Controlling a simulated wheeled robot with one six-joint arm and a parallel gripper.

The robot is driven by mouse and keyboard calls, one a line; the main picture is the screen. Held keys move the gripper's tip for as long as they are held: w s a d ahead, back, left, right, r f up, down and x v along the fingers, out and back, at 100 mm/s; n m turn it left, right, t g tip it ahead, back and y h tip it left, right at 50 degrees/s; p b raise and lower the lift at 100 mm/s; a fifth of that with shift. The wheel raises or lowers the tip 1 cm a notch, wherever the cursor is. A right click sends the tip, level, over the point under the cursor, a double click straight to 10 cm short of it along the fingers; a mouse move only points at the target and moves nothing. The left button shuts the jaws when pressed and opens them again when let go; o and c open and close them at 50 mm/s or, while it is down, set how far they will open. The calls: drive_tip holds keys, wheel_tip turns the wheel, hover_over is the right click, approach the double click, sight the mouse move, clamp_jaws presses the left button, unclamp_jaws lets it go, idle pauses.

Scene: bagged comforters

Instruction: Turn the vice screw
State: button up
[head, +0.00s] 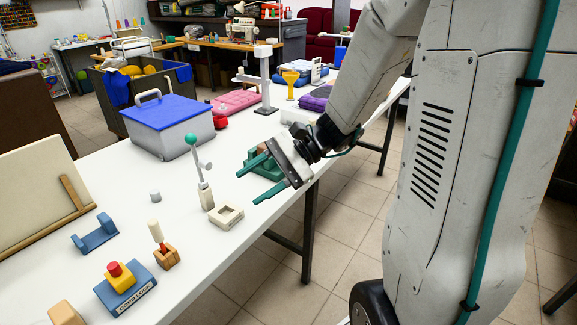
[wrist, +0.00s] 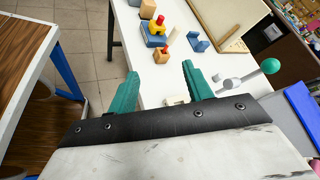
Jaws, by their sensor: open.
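My gripper (head: 248,186) hangs over the right edge of the white table, its two teal fingers apart with nothing between them. A dark green block-like thing (head: 264,158), which looks like the vice, sits on the table just behind my gripper. My gripper and fingers cover much of it, and I cannot make out its screw. In the wrist view my open gripper (wrist: 158,68) shows both fingers, but I cannot pick out the vice there. I cannot tell whether a finger touches the vice.
On the white table (head: 110,181) stand a blue-lidded box (head: 168,112), a lever with a green ball (head: 203,180), a cream square frame (head: 227,216), a wooden block with a handle (head: 166,257) and a red button on a blue base (head: 124,287). Tiled floor lies right of the table.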

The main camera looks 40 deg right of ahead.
drive_tip(key=w+d+f+m+t+h, duration=0.2)
drive_tip(key=w+d+f+m+t, duration=0.3)
drive_tip(key=d, duration=0.3)
drive_tip(key=w+d+f+m+t+h, duration=0.25)
drive_tip(key=d+f+m+t, duration=0.25)
drive_tip(key=d+m, duration=0.25)
drive_tip(key=w+d+f+m+t+h, duration=0.25)
drive_tip(key=d+f+m+t, duration=0.2)
drive_tip(key=d, duration=0.35)
drive_tip(key=x, duration=0.7)
drive_tip(key=shift+w+d, duration=0.15)
drive_tip(key=shift+w, duration=0.15)
drive_tip(key=c, duration=1)
drive_tip(key=shift+o, duration=0.2)
drive_tip(key=shift+m, duration=0.4)
